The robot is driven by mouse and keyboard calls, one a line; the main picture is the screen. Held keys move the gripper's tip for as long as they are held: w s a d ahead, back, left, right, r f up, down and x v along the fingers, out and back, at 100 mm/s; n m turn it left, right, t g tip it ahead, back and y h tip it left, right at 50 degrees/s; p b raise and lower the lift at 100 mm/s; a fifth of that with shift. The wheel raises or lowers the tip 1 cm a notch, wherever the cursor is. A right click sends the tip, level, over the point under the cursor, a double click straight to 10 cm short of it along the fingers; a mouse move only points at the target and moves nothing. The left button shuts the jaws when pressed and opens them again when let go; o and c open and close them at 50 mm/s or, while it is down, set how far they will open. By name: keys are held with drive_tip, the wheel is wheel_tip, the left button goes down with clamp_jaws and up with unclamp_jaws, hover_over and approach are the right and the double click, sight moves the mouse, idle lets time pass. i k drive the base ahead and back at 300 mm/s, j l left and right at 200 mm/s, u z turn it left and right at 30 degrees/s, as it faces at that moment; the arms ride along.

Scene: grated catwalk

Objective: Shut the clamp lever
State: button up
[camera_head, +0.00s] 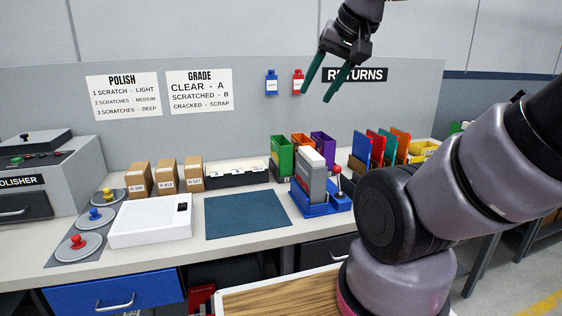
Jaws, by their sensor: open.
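A blue clamp fixture (322,210) sits on the bench right of the blue mat. A light grey block-like case (310,170) stands upright in it. The clamp lever (337,169) has a red ball knob and stands raised at the fixture's right side; its lower part is partly hidden by the case and fixture. My gripper (317,95) is high above the bench, in front of the back panel, with its two green fingers apart and nothing between them. It is well above the lever and apart from it.
A dark blue mat (248,215) and a white box (150,223) lie left of the fixture. Colored bins (280,157) stand behind it, and upright colored holders (376,145) to its right. My arm covers the bench's right front. The air beneath my gripper is clear down to the bins.

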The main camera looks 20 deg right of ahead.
sight(337, 170)
drive_tip(key=i+l, duration=0.1)
drive_tip(key=l, duration=1.35)
